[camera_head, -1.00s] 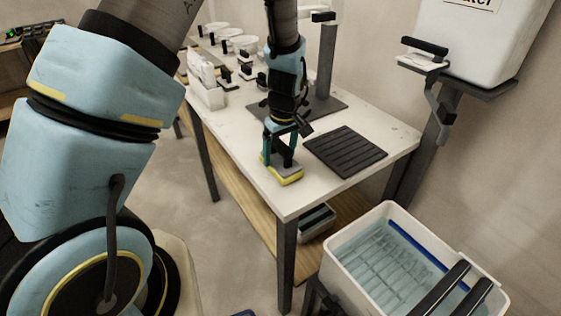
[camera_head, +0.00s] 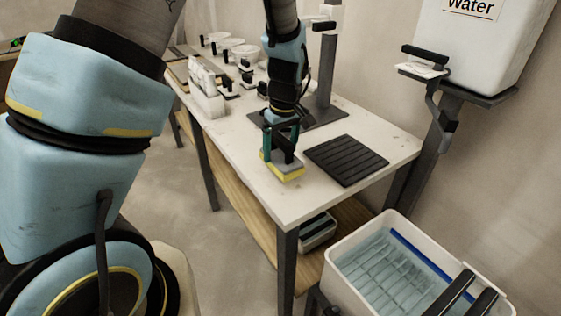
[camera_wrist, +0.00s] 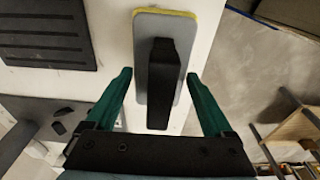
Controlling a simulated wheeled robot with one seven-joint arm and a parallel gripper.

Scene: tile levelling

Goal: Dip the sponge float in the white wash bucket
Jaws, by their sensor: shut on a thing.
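The sponge float (camera_head: 284,171) has a yellow sponge, a grey plate and a black handle. It is at the left front edge of the white table; I cannot tell whether it touches the top. My gripper (camera_head: 281,155) is above it with teal fingers, shut on the float. In the wrist view my gripper (camera_wrist: 159,76) has a finger on each side of the float's handle (camera_wrist: 161,85); the exact contact is not clear. The white wash bucket (camera_head: 340,277), with clear water and a blue stripe inside, stands at the lower right, below table height and apart from the float.
A black ribbed mat (camera_head: 346,160) lies right of the float on the white table (camera_head: 285,209). Dark bars (camera_head: 462,290) cross the bucket's right part. A white water tank (camera_head: 465,45) with a tap hangs above. Cups and small tools stand at the table's back.

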